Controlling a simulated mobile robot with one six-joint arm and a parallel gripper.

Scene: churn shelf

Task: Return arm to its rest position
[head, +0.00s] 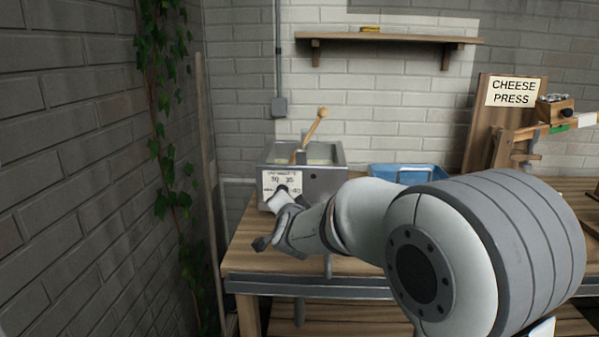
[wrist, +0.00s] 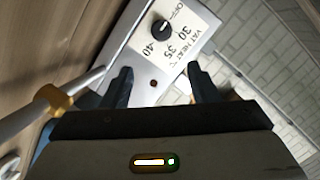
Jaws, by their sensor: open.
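My arm reaches from the lower right toward the left end of the table in the head view. My gripper (head: 270,220) is in front of the grey metal vat (head: 325,188), close to its dial panel. In the wrist view my gripper (wrist: 158,82) is open, with its two dark fingers apart and nothing between them. The black dial knob (wrist: 160,29) is beyond the fingertips on the white "VAT HEAT" label (wrist: 182,30), clear of both fingers. In the head view my gripper partly covers the label's lower edge.
A wooden-handled stirrer (head: 317,126) stands in the vat. A blue tray (head: 408,171) is to its right, partly behind my arm. The cheese press (head: 500,145) stands further right. A wall shelf (head: 390,40) hangs above. A brick wall (head: 60,170) with ivy (head: 168,150) borders the left.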

